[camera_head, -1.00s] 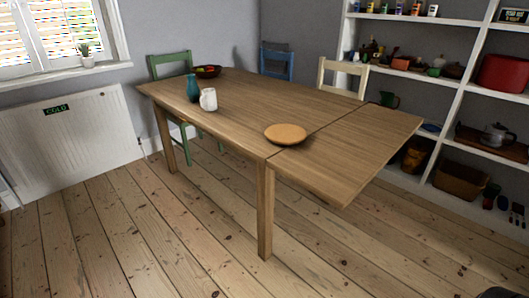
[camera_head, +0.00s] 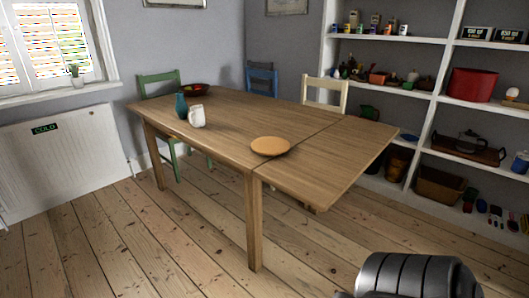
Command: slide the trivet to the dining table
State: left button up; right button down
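The trivet (camera_head: 270,146), a round flat light-wood disc, lies on the wooden dining table (camera_head: 228,117), near its front edge and close to the seam with the end leaf (camera_head: 330,160). The table stands ahead of me with the leaf reaching out to the right. Part of my own arm shows at the bottom right, well short of the table. Neither gripper shows in the head view.
A teal vase (camera_head: 181,106), a white jug (camera_head: 197,117) and a dark bowl (camera_head: 195,89) stand on the table. Green (camera_head: 158,85), blue (camera_head: 262,78) and cream (camera_head: 325,90) chairs surround it. A loaded shelf (camera_head: 440,75) stands at right. The front floorboards (camera_head: 170,245) are clear.

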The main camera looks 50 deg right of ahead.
aim_at(266, 145)
jog(key=z, duration=0.2)
jog(key=i, duration=0.95)
jog(key=z, duration=0.5)
